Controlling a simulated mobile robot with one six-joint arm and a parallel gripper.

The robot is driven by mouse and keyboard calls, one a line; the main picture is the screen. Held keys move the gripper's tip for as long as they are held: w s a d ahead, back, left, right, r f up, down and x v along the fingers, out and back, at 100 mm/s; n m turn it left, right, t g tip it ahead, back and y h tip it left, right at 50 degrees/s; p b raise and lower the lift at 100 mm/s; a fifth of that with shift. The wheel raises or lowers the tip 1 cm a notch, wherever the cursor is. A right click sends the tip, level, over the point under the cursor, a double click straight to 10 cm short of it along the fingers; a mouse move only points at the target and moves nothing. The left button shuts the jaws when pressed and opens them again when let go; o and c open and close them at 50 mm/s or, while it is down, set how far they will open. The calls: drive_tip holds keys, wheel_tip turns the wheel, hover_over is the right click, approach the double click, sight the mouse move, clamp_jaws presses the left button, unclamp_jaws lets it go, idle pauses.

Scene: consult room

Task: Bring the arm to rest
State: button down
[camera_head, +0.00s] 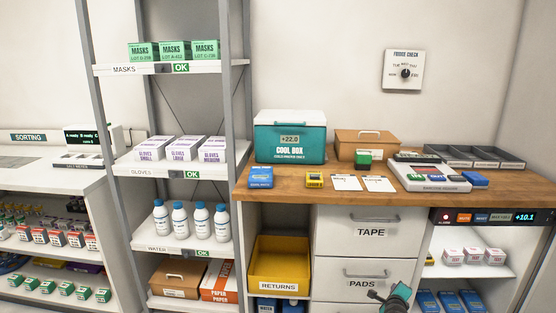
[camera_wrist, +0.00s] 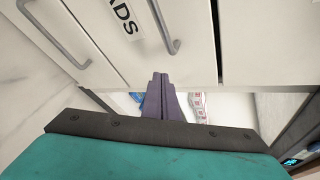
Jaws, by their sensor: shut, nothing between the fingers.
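My gripper (camera_wrist: 158,80) is shut, with its dark fingers pressed together and nothing between them. In the wrist view it is in front of the white drawer unit (camera_wrist: 190,75), close to a grey drawer handle (camera_wrist: 166,28). In the head view a teal part of my arm (camera_head: 400,292) shows at the bottom edge, in front of the PADS drawer (camera_head: 350,272). The fingertips are hard to make out there. I cannot tell whether they touch the drawer front.
A wooden counter (camera_head: 300,195) carries a cool box (camera_head: 290,145), a brown case (camera_head: 367,140) and a white tray (camera_head: 440,185). Below are a yellow RETURNS bin (camera_head: 279,285) and a TAPE drawer (camera_head: 370,236). A supply shelf (camera_head: 190,172) stands left. Open shelves with boxes (camera_head: 470,256) are right.

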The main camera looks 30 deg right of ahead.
drive_tip(key=w+a+f+n+y+p, duration=0.1)
drive_tip(key=w+a+f+n+y, duration=0.2)
drive_tip(key=a, duration=0.4)
drive_tip(key=w+a+f+n+t+y+p, duration=0.1)
drive_tip(key=w+a+f+n, duration=0.15)
drive_tip(key=w+a, duration=0.4)
drive_tip(key=w+a+f+n+y+p, duration=0.1)
drive_tip(key=w+a+f+n+y, duration=0.2)
drive_tip(key=a, duration=0.5)
drive_tip(key=a+f+n+g+y+p, duration=0.35)
drive_tip(key=a+n, duration=0.55)
drive_tip(key=a, duration=1.2)
drive_tip(key=s+a+f+n+g+y+p, duration=0.15)
drive_tip(key=s+a+n, duration=0.25)
drive_tip(key=a, duration=0.4)
drive_tip(key=s+a+f+n+g+y+p, duration=0.1)
drive_tip(key=s+a+f+n+g, duration=0.25)
drive_tip(key=a, duration=0.55)
drive_tip(key=s+a+r+n+g+h+p, duration=0.1)
drive_tip(key=s+a+n+g, duration=0.1)
drive_tip(key=s, duration=0.6)
drive_tip(key=s+a+r+n+g+h+p, duration=0.1)
drive_tip(key=s+a+n+g+p, duration=0.1)
drive_tip(key=s+a+n, duration=0.3)
drive_tip(key=s+n, duration=0.2)
drive_tip(key=s, duration=0.2)
drive_tip(key=shift+a+r+g, duration=0.2)
drive_tip(key=shift+r+g, duration=0.1)
drive_tip(key=shift+g, duration=0.05)
drive_tip(key=shift+d, duration=0.1)
